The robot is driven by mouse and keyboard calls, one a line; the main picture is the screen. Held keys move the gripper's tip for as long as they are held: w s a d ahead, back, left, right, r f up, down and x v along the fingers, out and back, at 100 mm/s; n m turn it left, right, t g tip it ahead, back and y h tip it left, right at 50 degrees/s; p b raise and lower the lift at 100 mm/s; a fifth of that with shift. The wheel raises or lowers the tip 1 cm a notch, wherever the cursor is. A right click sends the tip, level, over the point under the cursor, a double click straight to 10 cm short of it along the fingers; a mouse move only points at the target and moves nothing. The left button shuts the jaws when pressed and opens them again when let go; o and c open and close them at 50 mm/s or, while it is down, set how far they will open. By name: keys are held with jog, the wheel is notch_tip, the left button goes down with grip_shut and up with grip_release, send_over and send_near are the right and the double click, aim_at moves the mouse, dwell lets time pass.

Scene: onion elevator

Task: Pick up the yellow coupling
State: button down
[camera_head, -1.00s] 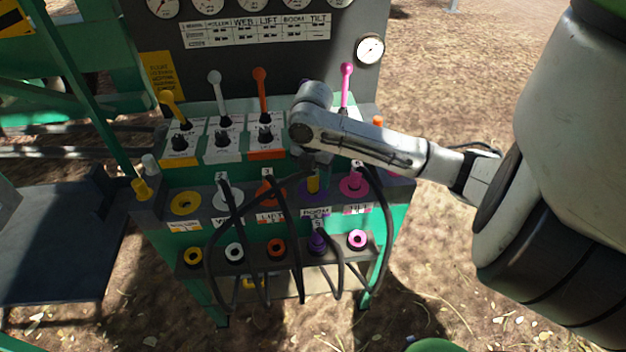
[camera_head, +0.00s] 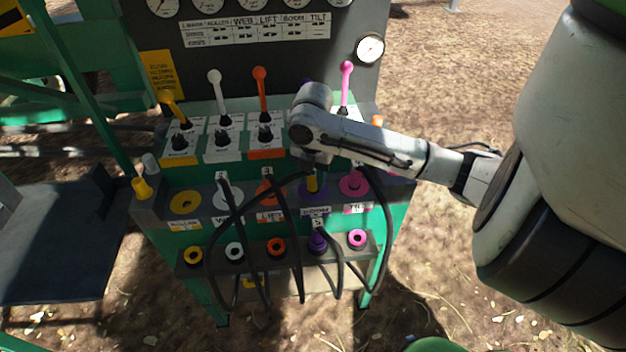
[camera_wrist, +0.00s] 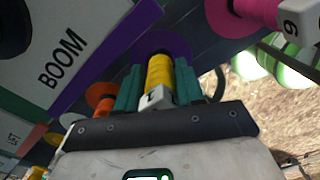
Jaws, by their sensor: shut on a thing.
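The yellow coupling (camera_wrist: 160,74) sits between the two green fingers of my gripper (camera_wrist: 158,85) in the wrist view, with a white tag on its near end. My gripper is shut on it. Behind the coupling is the purple ring (camera_wrist: 172,42) of the panel's upper row; I cannot tell whether the coupling is still seated in it. In the head view the yellow coupling (camera_head: 312,181) shows as a small yellow patch below my wrist, in front of the purple ring (camera_head: 318,195). My fingers are mostly hidden there.
Pink (camera_head: 353,186), orange (camera_head: 268,192), white (camera_head: 228,197) and yellow (camera_head: 184,203) rings line the upper row. Black hoses (camera_head: 297,250) hang in front. The lower row has several sockets, with a purple coupling (camera_head: 317,242). Levers (camera_head: 262,95) stand above.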

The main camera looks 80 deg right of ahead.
jog(key=shift+r, duration=0.1)
jog(key=shift+r, duration=0.5)
notch_tip(320, 180, up, 2)
jog(key=shift+r+b, duration=0.15)
jog(key=shift+b, duration=0.15)
jog(key=s+a+r+p, duration=0.4)
jog(key=s+a+r, duration=0.4)
jog(key=s, duration=0.3)
jog(key=shift+s+r, duration=0.2)
jog(key=shift+r, duration=0.6)
jog(key=shift+f, duration=0.1)
